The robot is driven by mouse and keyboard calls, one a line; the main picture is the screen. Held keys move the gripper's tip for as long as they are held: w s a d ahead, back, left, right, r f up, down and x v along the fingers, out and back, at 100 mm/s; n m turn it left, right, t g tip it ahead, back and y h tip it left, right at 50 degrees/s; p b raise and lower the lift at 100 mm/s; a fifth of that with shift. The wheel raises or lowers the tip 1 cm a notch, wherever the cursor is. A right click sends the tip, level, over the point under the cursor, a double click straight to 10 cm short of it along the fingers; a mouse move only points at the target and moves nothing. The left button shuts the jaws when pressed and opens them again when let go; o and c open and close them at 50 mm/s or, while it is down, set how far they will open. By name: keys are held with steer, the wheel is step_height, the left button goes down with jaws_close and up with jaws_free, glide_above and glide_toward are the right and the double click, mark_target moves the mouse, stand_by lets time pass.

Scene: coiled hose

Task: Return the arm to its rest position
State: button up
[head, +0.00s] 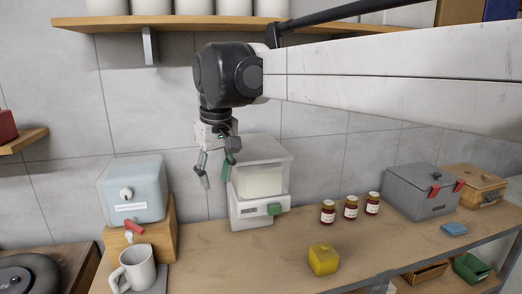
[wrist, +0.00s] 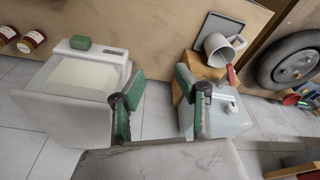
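My arm reaches in from the upper right in the head view. My gripper (head: 216,183) hangs from its end, fingers pointing down, in front of the tiled wall and above the counter. In the wrist view the two green-padded fingers of my gripper (wrist: 160,78) stand apart with nothing between them. The gripper is open and empty. It is between the pale blue dispenser (head: 133,190) and the white machine with a clear top (head: 260,180), and partly overlaps the machine's clear top in the head view.
A white mug (head: 136,270) stands below the dispenser's red tap. Three jars (head: 351,208), a yellow block (head: 323,260), a grey box (head: 424,190) and a wooden box (head: 475,187) are on the counter (head: 390,237). A shelf (head: 200,23) with white canisters is above my arm's end.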

steer(key=s+d+f+m+t, duration=0.15)
steer(key=s+d, duration=0.25)
steer(key=d, duration=0.5)
steer(key=s+d+f+m+t, duration=0.1)
steer(key=s+d+f+m, duration=0.2)
steer(key=d, duration=0.6)
steer(key=s+d+f+m+t+h+b, duration=0.1)
steer(key=s+d+f+m+t, duration=0.2)
steer(key=s+d+f, duration=1)
step_height(320, 180, up, 7)
steer(key=s+p, duration=0.1)
steer(key=p, duration=0.5)
steer(key=shift+s+a+r, duration=0.2)
steer(key=shift+a, duration=0.05)
stand_by(3.7)
